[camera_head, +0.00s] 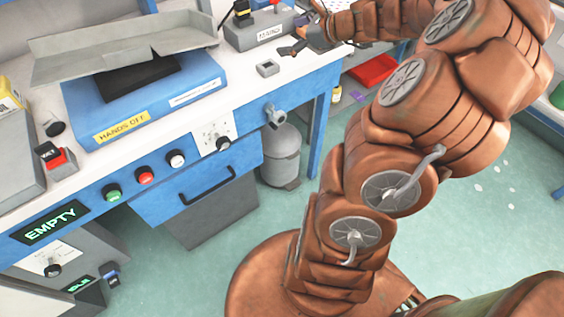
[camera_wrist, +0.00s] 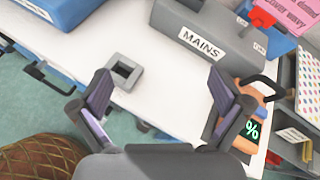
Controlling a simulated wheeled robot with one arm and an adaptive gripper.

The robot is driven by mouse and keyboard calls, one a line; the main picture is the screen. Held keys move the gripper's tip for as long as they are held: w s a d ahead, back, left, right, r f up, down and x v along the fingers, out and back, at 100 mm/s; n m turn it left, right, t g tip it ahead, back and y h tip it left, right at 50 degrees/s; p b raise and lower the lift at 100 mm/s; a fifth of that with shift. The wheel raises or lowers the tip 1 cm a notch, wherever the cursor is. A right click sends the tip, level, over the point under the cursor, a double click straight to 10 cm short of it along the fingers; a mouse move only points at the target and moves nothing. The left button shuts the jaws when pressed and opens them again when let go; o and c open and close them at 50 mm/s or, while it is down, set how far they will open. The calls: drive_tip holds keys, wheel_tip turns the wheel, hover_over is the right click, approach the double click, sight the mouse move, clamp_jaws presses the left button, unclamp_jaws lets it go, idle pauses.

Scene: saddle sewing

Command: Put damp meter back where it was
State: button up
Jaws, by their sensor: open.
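The damp meter (camera_wrist: 246,140), an orange device with a green % display and a black loop, shows at the right in the wrist view. It is partly covered by my right finger; I cannot tell exactly what it rests on. In the head view my gripper (camera_head: 303,32) is over the bench's right end. A small grey square holder with an opening (camera_wrist: 124,72) stands beside the left fingertip; it also shows in the head view (camera_head: 267,69).
A grey MAINS box (camera_wrist: 196,36) stands just ahead of my fingers. A blue HANDS OFF machine (camera_head: 150,95) with a grey tray on top fills the bench's left. A red tray (camera_head: 374,70) lies beyond the bench's right end. Bare bench top (camera_wrist: 165,95) is around the holder.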

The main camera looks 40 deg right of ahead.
drive_tip(key=s+a+f+n+g+y, duration=0.1)
drive_tip(key=s+a+n+g, duration=0.3)
drive_tip(key=a, duration=0.5)
drive_tip(key=s+a+n+g+y, duration=0.1)
drive_tip(key=s+a+n, duration=0.2)
drive_tip(key=a+n, duration=0.5)
drive_tip(key=s+a+f+n+g+y, duration=0.1)
drive_tip(key=s+a+n+g, duration=0.2)
drive_tip(key=a, duration=0.8)
drive_tip(key=s+f+n+g+h, duration=0.3)
drive_tip(key=s+n, duration=1)
drive_tip(key=s, duration=0.9)
drive_tip(key=g+h, duration=0.2)
drive_tip(key=h, duration=0.2)
drive_tip(key=shift+s+f+n+g, duration=0.15)
drive_tip(key=shift+n+g, duration=0.15)
wheel_tip(320, 180, up, 9)
drive_tip(key=p, duration=0.8)
drive_tip(key=shift+f+p, duration=0.15)
drive_tip(key=shift+p, duration=0.2)
drive_tip(key=shift+c, duration=0.3)
